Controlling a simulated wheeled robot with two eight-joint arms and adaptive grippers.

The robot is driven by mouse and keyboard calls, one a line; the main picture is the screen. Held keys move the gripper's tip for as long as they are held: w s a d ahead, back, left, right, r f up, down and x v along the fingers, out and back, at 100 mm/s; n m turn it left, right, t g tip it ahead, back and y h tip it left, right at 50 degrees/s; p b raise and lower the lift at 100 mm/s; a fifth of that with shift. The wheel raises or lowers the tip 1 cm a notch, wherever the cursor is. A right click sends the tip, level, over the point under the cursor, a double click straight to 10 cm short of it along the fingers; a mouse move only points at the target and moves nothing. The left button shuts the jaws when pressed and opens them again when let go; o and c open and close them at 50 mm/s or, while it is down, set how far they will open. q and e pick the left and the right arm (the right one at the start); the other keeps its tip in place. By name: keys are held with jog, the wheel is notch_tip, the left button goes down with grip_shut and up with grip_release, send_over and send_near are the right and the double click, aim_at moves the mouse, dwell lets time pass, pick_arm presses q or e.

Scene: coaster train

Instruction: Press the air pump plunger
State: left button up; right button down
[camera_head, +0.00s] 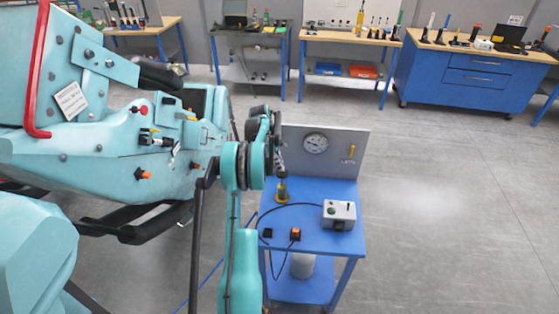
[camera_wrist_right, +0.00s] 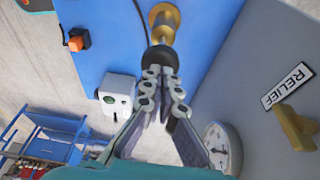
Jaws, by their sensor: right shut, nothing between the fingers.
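The air pump (camera_head: 282,193) stands upright on the blue table, a brass body with a dark top partly hidden by my right gripper. In the right wrist view its brass part (camera_wrist_right: 165,22) and the round dark plunger knob (camera_wrist_right: 160,58) lie straight beyond the fingertips. My right gripper (camera_head: 281,168) is above the pump, pointing down. In the right wrist view my right gripper (camera_wrist_right: 161,78) is shut and empty, its tips overlapping the knob's edge. I cannot tell whether they touch it. My left gripper is not in view.
A grey panel (camera_head: 345,140) with a round gauge (camera_head: 315,143) and a yellow relief valve (camera_head: 351,152) rises behind the pump. A white box (camera_head: 339,214) and an orange switch (camera_head: 295,234) share the blue table (camera_head: 310,245). A large teal coaster car (camera_head: 110,170) stands at left.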

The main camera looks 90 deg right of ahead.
aim_at(280, 175)
dwell(0.3)
notch_tip(280, 175, down, 6)
jog(key=b, duration=0.4)
jog(key=shift+b, duration=0.35)
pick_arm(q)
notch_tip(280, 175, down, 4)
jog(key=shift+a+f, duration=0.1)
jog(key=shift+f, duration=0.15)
pick_arm(e)
jog(key=shift+a+r, duration=0.1)
jog(key=shift+r, duration=0.05)
jog(key=shift+r, duration=0.2)
notch_tip(280, 175, up, 5)
jog(key=shift+f+p, duration=0.2)
jog(key=shift+p, duration=1)
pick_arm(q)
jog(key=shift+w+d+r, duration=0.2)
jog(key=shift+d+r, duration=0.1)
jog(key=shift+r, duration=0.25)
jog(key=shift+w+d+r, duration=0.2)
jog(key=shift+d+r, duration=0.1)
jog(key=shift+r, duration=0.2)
pick_arm(e)
jog(key=v, duration=0.9)
